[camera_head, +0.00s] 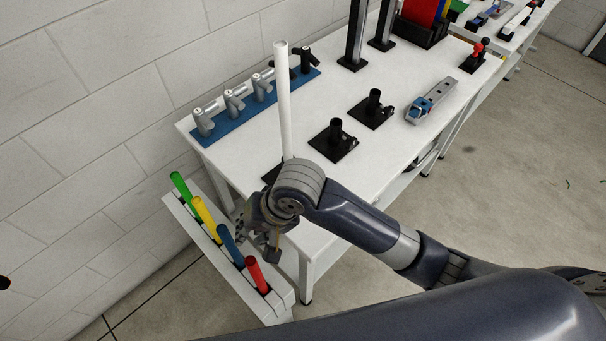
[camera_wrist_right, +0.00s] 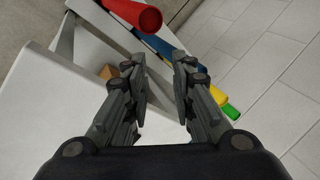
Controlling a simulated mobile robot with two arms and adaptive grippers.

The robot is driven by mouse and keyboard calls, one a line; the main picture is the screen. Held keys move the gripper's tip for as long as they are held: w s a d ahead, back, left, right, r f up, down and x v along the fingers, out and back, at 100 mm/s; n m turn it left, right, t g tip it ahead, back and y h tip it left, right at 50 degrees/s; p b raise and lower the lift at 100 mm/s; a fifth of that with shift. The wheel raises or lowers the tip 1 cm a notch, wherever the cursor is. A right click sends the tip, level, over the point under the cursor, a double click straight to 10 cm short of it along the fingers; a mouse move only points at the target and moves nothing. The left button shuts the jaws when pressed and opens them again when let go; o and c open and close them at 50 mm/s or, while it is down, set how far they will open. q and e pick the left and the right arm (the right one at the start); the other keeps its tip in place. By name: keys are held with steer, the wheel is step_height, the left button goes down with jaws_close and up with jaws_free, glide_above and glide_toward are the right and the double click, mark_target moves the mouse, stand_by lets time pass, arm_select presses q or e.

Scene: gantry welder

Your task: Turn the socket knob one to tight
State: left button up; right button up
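Black sockets stand on the white table: one (camera_head: 334,142) near the middle and one (camera_head: 373,108) farther back, each a short black cylinder on a square plate with a small side part that looks like a knob. A tall white tube (camera_head: 284,105) stands upright at a third black base (camera_head: 272,173), partly hidden by my right arm. I cannot tell which is socket one or how its knob is turned. My right gripper (camera_head: 262,242) is off the table's near edge, above the coloured-tube rack. In the wrist view its fingers (camera_wrist_right: 160,64) are apart and empty. My left gripper is not in view.
The rack (camera_head: 215,251) holds green, yellow, blue and red tubes (camera_head: 257,275), also seen close below the right gripper in the wrist view (camera_wrist_right: 135,14). A blue strip with grey fittings (camera_head: 262,90) lies along the wall side. A metal clamp-like part (camera_head: 432,100) lies at the right edge.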

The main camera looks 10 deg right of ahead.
steer(key=w+d+r+m+h, duration=0.6)
steer(key=w+d+m+h, duration=0.3)
steer(key=w+d+m, duration=0.15)
steer(key=shift+n+t+y, duration=0.3)
steer(key=shift+n, duration=0.05)
steer(key=p+x, duration=0.1)
steer(key=x, duration=0.2)
steer(key=p+x, duration=0.1)
steer(key=x, duration=0.3)
steer(key=w+x, duration=0.1)
steer(key=x, duration=0.2)
steer(key=shift+d+f+p, duration=0.2)
steer(key=shift+d+p, duration=0.05)
steer(key=shift+p, duration=0.15)
steer(key=shift+c, duration=0.5)
jaws_close()
